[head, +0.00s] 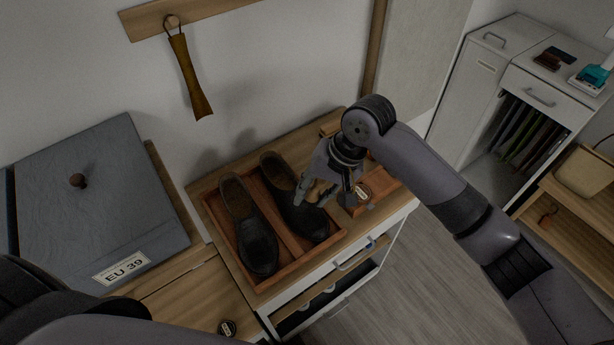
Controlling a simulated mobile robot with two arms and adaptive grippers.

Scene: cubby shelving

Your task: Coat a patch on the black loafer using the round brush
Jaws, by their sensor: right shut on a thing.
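Two black loafers, a left one (248,225) and a right one (297,207), lie side by side in a brown wooden tray (283,233) on the cabinet top. My right gripper (318,196) is over the right loafer's outer side, shut on a small tan wooden piece, which looks like the round brush (319,189). The fingers hide much of the brush, and I cannot tell whether it touches the leather. My left arm shows at the lower left, with its gripper out of view.
A grey EU 39 box (100,200) stands left. A shoehorn (188,75) hangs on the wall. A white cabinet (500,90) and wooden shelf (570,195) are right.

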